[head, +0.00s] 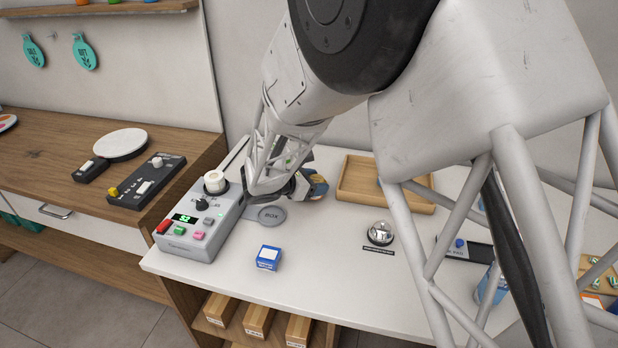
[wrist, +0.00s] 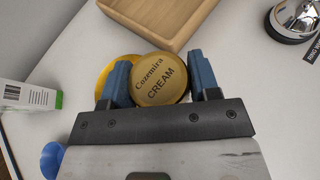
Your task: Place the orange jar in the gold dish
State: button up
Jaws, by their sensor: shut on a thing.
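My gripper (wrist: 160,84) is shut on a round jar with a gold-brown lid (wrist: 160,80) lettered "Cozemira CREAM", seen from above in the wrist view. The blue fingers press on its left and right sides. The jar's side wall is hidden there, so I cannot see its orange colour. A gold dish (wrist: 108,77) shows as a yellow rim behind the left finger and beside the jar. The lid hides part of it; I cannot tell whether jar and dish touch. In the head view my gripper (head: 314,188) is over the white counter, largely hiding jar and dish.
The front middle of the white counter is clear.

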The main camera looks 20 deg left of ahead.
jog(key=w+a, duration=0.1)
jog(key=w, duration=0.1)
jog(key=w+a, duration=0.1)
jog(key=w, duration=0.1)
jog(key=w+a, duration=0.1)
jog(key=w, duration=0.2)
jog(key=shift+a+f, duration=0.4)
jog(key=shift+f, duration=1.75)
jog(key=shift+f, duration=0.15)
jog(key=o, duration=1)
jog(key=shift+c, duration=0.2)
jog(key=v, duration=1.2)
